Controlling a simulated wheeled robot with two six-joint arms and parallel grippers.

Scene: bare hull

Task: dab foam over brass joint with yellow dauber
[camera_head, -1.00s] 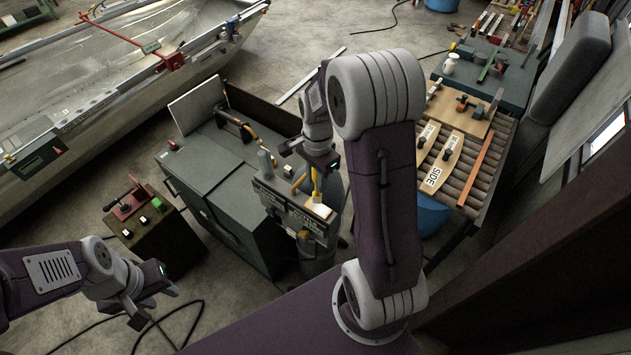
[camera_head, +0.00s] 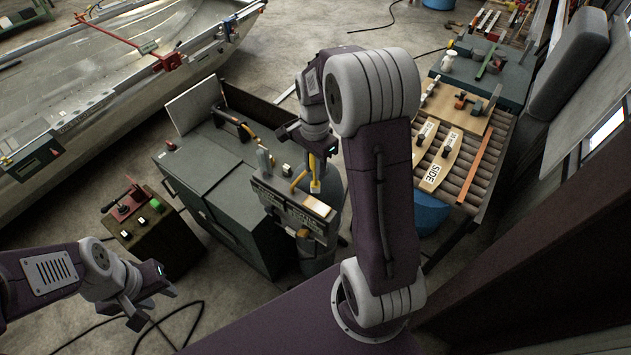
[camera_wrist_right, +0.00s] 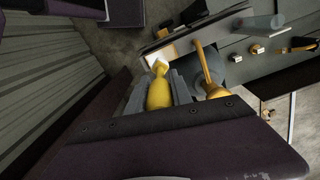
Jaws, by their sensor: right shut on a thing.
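My right gripper (camera_head: 316,152) is shut on the yellow dauber (camera_head: 314,174), which hangs down above the ledge of the dark green bench unit. In the right wrist view the dauber (camera_wrist_right: 160,92) sits between the fingers, its pale tip in front of a pale square pan (camera_wrist_right: 182,46). The pan also shows in the head view (camera_head: 318,204), just below the tip. A brass-coloured pipe (camera_wrist_right: 209,68) stands beside the dauber, apart from it. I cannot make out foam on the pipe. My left gripper (camera_head: 152,305) is open and empty, low at the left.
A control box (camera_head: 145,218) with a red lever stands left of the dark green bench unit (camera_head: 215,180). A roller table (camera_head: 486,170) with boards stands at the right. A long metal hull (camera_head: 90,75) fills the upper left. Cable lies on the floor near my left gripper.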

